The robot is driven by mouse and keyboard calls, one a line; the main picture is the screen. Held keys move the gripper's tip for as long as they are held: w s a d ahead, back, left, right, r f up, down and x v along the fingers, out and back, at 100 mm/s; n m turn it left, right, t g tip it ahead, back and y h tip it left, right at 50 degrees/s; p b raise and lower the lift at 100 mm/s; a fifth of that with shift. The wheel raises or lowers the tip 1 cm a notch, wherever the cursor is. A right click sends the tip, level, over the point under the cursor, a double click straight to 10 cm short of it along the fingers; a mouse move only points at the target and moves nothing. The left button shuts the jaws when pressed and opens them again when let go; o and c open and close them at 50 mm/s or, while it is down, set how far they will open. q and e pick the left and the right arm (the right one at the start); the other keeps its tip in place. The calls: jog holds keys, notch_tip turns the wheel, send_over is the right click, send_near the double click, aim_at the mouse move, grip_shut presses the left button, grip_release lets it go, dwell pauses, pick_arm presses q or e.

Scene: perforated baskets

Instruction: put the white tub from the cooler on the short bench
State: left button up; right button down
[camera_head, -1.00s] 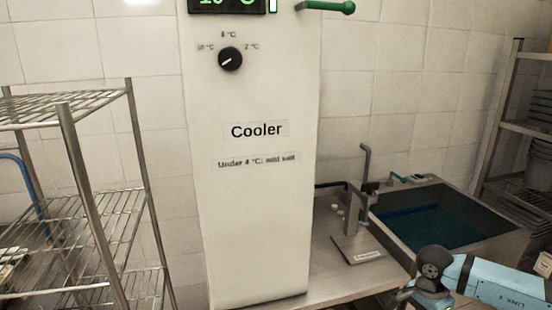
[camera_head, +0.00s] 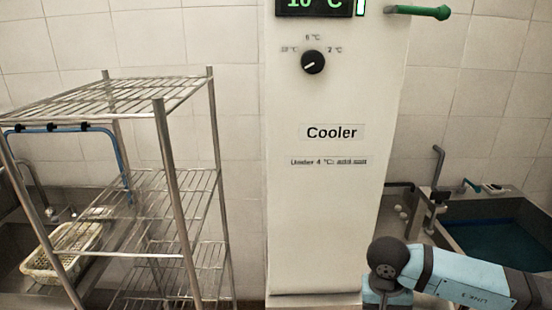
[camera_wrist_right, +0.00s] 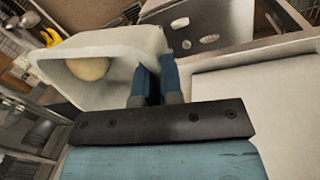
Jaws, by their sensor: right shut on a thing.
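The white tub (camera_wrist_right: 120,42) fills the upper left of the right wrist view, tilted, its open mouth facing left. A round cream-coloured thing (camera_wrist_right: 90,68) shows inside it. My right gripper (camera_wrist_right: 154,72) is shut on the tub's wall, with its blue fingers at the rim. The cooler (camera_head: 325,225) is a tall white cabinet in the middle of the head view, with a dial and a green display reading 10 °C. My right forearm crosses the lower right of the head view, but its gripper is out of that picture. My left gripper is not in view. I cannot pick out the short bench.
A wire shelf rack (camera_head: 165,180) stands left of the cooler. Behind it are a sink with a pale perforated basket (camera_head: 42,268) and a blue hose (camera_head: 122,160). A filled basin (camera_head: 495,240) is at the right. A green handle (camera_head: 425,12) sticks out near the cooler's top.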

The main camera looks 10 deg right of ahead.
jog(key=w+a+r+n+p, duration=0.1)
jog(key=a+r+n, duration=0.3)
jog(key=shift+a+t, duration=0.15)
jog(key=shift+t, duration=0.25)
